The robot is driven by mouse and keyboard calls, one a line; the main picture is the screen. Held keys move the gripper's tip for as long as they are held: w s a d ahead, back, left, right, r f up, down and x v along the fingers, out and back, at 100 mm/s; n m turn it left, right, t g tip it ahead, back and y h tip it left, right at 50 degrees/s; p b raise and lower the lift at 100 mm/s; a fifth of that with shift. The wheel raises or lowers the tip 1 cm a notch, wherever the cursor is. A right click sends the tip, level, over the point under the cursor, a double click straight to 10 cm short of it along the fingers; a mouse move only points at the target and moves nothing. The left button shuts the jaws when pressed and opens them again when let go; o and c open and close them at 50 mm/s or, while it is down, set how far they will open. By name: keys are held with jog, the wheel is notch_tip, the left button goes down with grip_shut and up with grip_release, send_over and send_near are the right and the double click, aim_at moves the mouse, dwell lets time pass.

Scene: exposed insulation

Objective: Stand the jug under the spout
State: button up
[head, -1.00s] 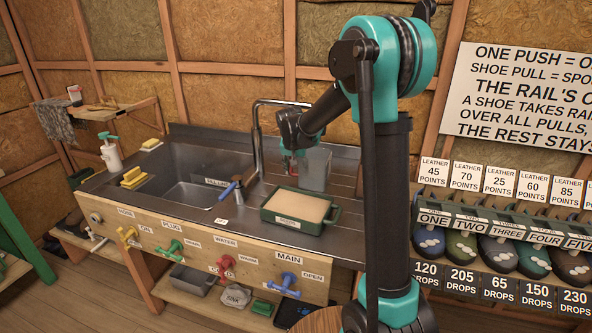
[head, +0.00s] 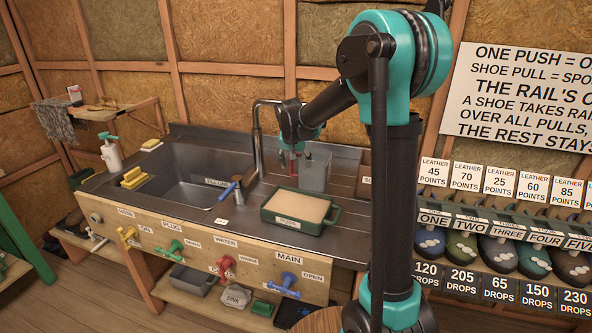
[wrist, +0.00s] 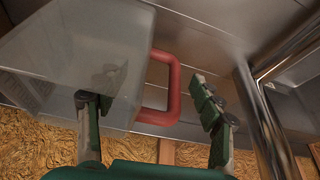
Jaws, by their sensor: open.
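The jug (head: 317,171) is a clear, pale container with a red handle. It stands upright on the steel counter, right of the tap. In the wrist view its body (wrist: 80,55) fills the upper left, and the handle (wrist: 172,90) points right. My gripper (head: 290,158) is open at the handle side of the jug. In the wrist view my gripper (wrist: 148,108) has one finger over the jug's body and the other right of the handle. The handle shows between them, not gripped. The spout (head: 280,103) is the bent end of the steel tap, partly behind my arm.
The sink basin (head: 190,180) lies left of the tap. A green tray with a pale sponge (head: 297,207) sits in front of the jug. A blue-handled filling lever (head: 229,190) stands by the basin. Shoe dispensers (head: 510,245) line the right side.

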jog(key=d+v, duration=0.1)
jog(key=v, duration=0.8)
jog(key=shift+a, duration=0.5)
